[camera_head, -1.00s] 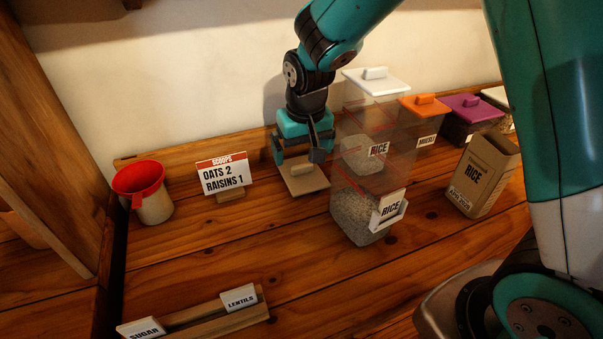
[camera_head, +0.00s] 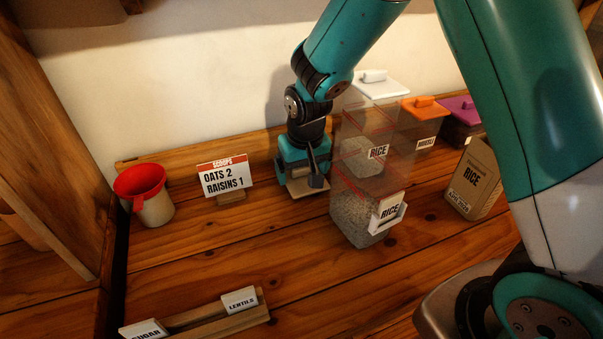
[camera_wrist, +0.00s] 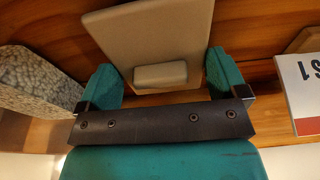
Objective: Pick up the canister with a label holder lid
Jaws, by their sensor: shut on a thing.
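A tall clear canister (camera_head: 352,205) with grey grains in its lower part stands just right of my gripper in the head view. My gripper (camera_head: 304,186) points down and is shut on a flat beige lid-like piece (camera_head: 310,193) with a block handle. In the wrist view, the piece (camera_wrist: 125,30) lies between the teal fingers, and its handle (camera_wrist: 160,75) shows in the middle. The fingers hide most of it in the head view.
Behind stand a white-lidded canister (camera_head: 373,85), an orange-lidded one (camera_head: 424,103) and a purple-lidded one (camera_head: 461,109).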

